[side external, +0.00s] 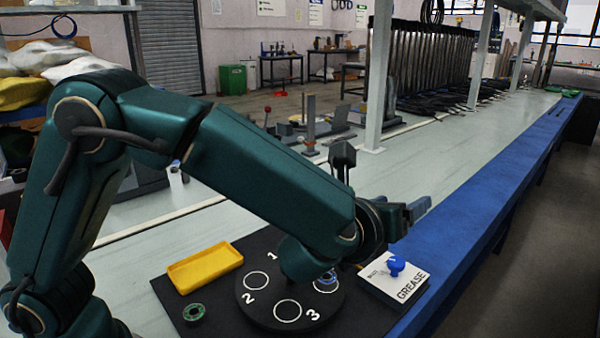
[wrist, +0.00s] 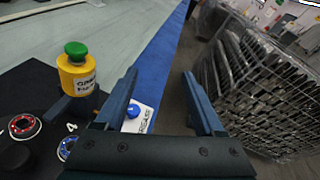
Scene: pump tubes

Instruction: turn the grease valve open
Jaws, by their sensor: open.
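The grease valve is a blue knob (side external: 395,265) on a white plate (side external: 408,286) lettered GREASE, at the right of the black base in the side view. The knob also shows in the wrist view (wrist: 133,111), with its plate (wrist: 145,119) just inside the left finger. My gripper (side external: 420,208) is above the valve and apart from it. In the wrist view its fingers (wrist: 160,74) are spread wide with nothing held. Which way the knob is turned is too small to tell.
A yellow canister (wrist: 77,76) with a green cap stands left of the left finger in the wrist view. The black round plate (side external: 254,318) with numbered rings and a yellow tray (side external: 204,267) lie left of the valve. A blue bench edge (side external: 470,215) runs along the right.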

